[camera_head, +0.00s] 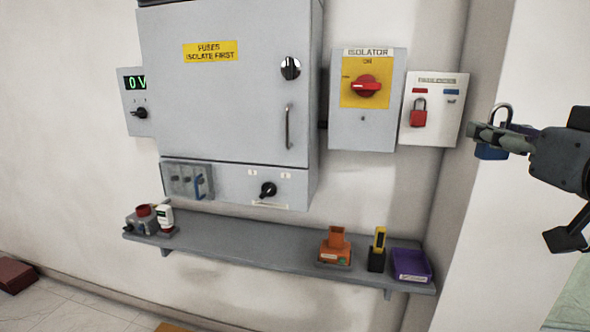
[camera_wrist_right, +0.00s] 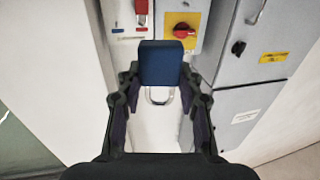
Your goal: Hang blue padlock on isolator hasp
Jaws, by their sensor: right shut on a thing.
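My right gripper (camera_head: 487,137) is shut on the blue padlock (camera_head: 491,153), off to the right of the wall boxes. The padlock's shackle points up in the head view; its blue body also shows between the fingers in the right wrist view (camera_wrist_right: 160,62). The isolator (camera_head: 362,132) is a grey wall box with a yellow plate and a red rotary handle (camera_head: 367,86), lying roughly horizontal. It also shows at the top of the right wrist view (camera_wrist_right: 181,31). I cannot make out the hasp clearly. The padlock is apart from the isolator. My left gripper is not in view.
A white padlock board (camera_head: 440,125) with a red padlock (camera_head: 418,116) hangs between the isolator and my right gripper. A large grey cabinet (camera_head: 220,105) stands left. A shelf (camera_head: 245,242) below carries an orange holder, purple bin (camera_head: 410,266) and other items.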

